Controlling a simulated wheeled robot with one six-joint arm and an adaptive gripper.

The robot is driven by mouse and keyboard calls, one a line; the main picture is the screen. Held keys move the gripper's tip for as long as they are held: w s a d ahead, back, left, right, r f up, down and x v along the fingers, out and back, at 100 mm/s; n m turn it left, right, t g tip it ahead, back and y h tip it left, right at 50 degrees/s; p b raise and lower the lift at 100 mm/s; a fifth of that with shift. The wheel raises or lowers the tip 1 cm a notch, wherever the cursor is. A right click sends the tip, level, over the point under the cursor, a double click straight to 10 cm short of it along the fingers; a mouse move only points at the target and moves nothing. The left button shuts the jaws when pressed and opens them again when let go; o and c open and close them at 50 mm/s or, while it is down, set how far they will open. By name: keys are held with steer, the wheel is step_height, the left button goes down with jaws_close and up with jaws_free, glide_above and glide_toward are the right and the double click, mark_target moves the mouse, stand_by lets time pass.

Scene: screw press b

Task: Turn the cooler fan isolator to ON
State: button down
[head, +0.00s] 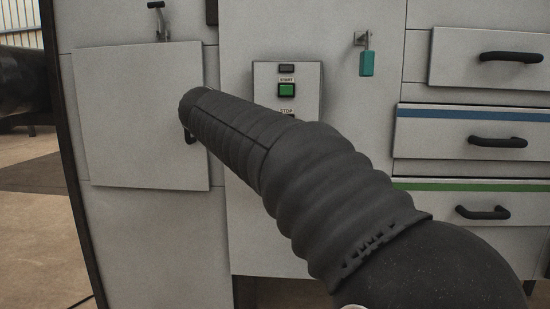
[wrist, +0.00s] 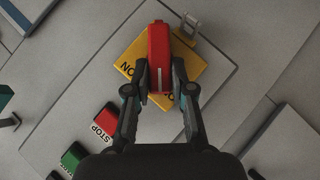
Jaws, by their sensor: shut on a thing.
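The cooler fan isolator shows in the wrist view as a red handle (wrist: 158,45) on a yellow plate (wrist: 187,72). The handle lies upright in the picture, at a slant to the plate's edges, with a white line on its lower part. The word ON stands on the plate left of the handle; other lettering below is mostly hidden by the handle and fingers. My gripper (wrist: 160,72) is shut on the red handle, one finger on each side. In the head view my arm hides the isolator and the gripper.
A control panel carries a green START button (head: 287,90) and a red STOP button (wrist: 105,122) beside the isolator. A small metal hasp (wrist: 189,24) sits by the plate's upper corner. A teal padlock (head: 367,64) hangs right of the panel. Handled drawers (head: 480,130) stand farther right.

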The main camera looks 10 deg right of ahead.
steer(key=m+y, duration=0.1)
steer(key=d+m+y, duration=0.1)
steer(key=y, duration=0.1)
steer(key=shift+s+r, duration=0.15)
steer(key=shift+r, duration=0.05)
steer(key=shift+s+d+m+t+y, duration=0.15)
steer(key=shift+m+t+y, duration=0.25)
steer(key=shift+y, duration=0.4)
steer(key=shift+w+d+m+t+y, duration=0.15)
steer(key=shift+m+t+y, duration=0.15)
steer(key=shift+m+y, duration=0.35)
steer(key=shift+s+y, duration=0.15)
steer(key=shift+y, duration=0.2)
steer(key=c, duration=1)
jaws_free()
steer(key=v, duration=1.2)
